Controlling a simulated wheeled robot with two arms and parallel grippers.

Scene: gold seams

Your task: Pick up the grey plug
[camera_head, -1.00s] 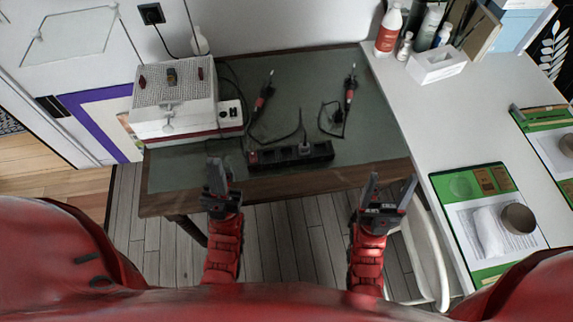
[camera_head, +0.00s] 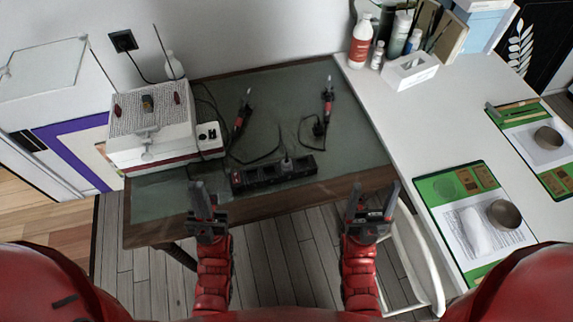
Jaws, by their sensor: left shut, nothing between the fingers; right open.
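A small grey plug (camera_head: 286,164) appears to sit in the black power strip (camera_head: 262,180) near the front edge of the green-topped table; its details are too small to make out. My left gripper (camera_head: 203,198) is shut and empty, at the table's front edge, left of the strip and apart from it. My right gripper (camera_head: 372,198) is open and empty, at the front right edge of the table, to the right of the strip and plug. Neither gripper touches the plug.
Two red-and-black soldering irons (camera_head: 242,112) (camera_head: 328,100) with loose cables lie behind the strip. A white box-shaped device (camera_head: 152,135) stands on the left. A white table (camera_head: 405,130) with bottles and green trays (camera_head: 465,180) adjoins on the right. A white chair (camera_head: 420,250) stands near my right gripper.

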